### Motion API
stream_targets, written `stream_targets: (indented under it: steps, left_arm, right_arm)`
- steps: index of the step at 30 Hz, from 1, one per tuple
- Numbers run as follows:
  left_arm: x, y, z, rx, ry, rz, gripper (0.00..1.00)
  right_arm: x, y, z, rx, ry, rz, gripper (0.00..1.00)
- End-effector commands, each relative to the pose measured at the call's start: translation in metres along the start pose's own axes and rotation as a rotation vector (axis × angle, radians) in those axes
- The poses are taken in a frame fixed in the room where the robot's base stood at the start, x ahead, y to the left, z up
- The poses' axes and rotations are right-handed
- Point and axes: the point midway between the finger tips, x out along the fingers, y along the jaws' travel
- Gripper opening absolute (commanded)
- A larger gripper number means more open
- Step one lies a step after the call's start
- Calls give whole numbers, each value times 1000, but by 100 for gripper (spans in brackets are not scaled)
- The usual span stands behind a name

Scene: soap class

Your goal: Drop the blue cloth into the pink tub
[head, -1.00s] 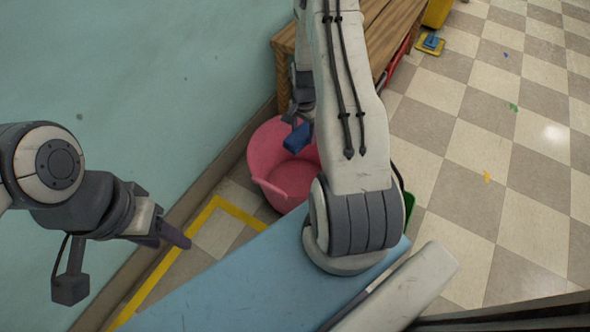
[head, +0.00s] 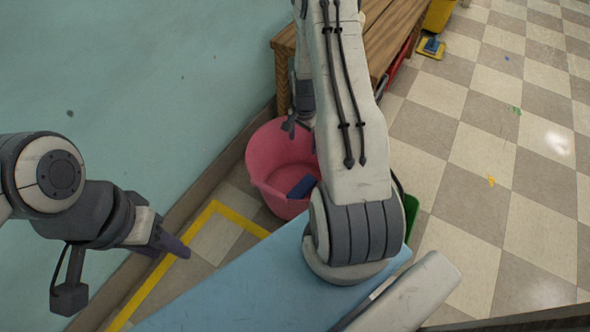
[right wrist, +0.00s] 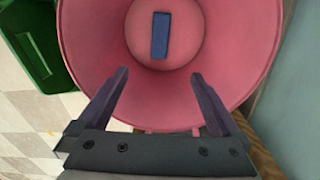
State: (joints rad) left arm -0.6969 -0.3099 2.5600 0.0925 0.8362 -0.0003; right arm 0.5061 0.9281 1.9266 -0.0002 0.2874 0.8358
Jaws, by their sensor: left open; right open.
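The pink tub (head: 262,160) stands on the floor by the wall, in front of the wooden bench. The blue cloth (head: 302,187) is inside the tub, low down. In the right wrist view the cloth (right wrist: 161,36) lies on the bottom of the tub (right wrist: 95,50), apart from the fingers. My right gripper (right wrist: 158,98) is open and empty above the tub; in the head view it (head: 296,128) is partly hidden by my arm. My left gripper (head: 180,246) is at the left by the wall, open and empty.
A wooden bench (head: 290,40) stands behind the tub. A green bin (head: 411,212) is partly hidden behind my right arm; it also shows in the right wrist view (right wrist: 38,45). A yellow bucket (head: 438,14) stands farther back. The checkered floor at right is mostly clear.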

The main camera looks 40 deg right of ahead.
Motion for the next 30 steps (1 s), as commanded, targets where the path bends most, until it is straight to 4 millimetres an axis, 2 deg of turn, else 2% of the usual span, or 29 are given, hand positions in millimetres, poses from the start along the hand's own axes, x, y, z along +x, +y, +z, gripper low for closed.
stream_targets:
  steps: [9,15,21,30]
  left_arm:
    - [-31,2,-2,0,0,0,50]
    - [-43,3,-2,0,0,0,50]
    - [-46,3,-2,0,0,0,50]
    - [-45,3,-2,0,0,0,50]
  right_arm:
    - [-62,-1,-1,0,3,-3,100]
    - [-92,-1,0,0,2,-2,100]
    - [-102,-1,0,0,0,0,100]
    - [-102,-1,0,0,0,0,100]
